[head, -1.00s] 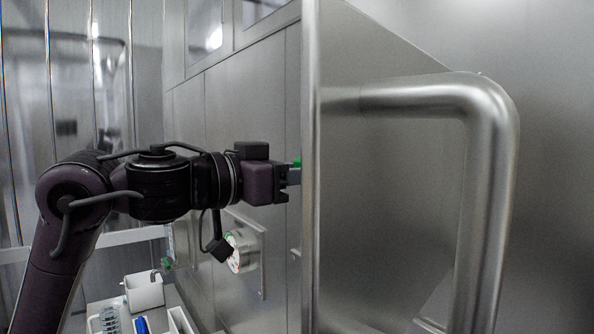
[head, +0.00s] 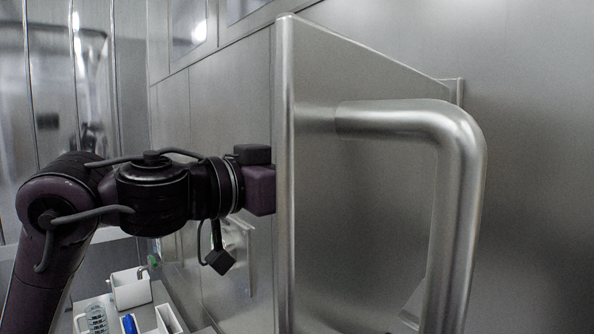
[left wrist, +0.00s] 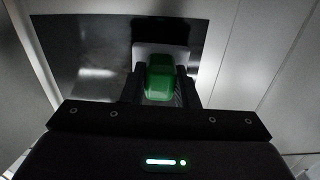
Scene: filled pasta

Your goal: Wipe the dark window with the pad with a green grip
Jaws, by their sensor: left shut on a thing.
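My left gripper (left wrist: 161,88) is shut on the green grip of a pad (left wrist: 160,80) in the left wrist view. The pad's pale plate shows just beyond the grip, in front of the dark window (left wrist: 85,50). I cannot tell whether the pad touches the window. The window is a dark glossy panel with a pale smear or reflection on its left part. In the head view my left arm reaches right, and its gripper end is hidden behind the open steel door, as are the pad and window. My right gripper is not in view.
The open steel door (head: 350,190) with a thick bar handle (head: 455,220) fills the middle and right of the head view. At lower left are a white bin (head: 131,290) and a blue item (head: 129,323).

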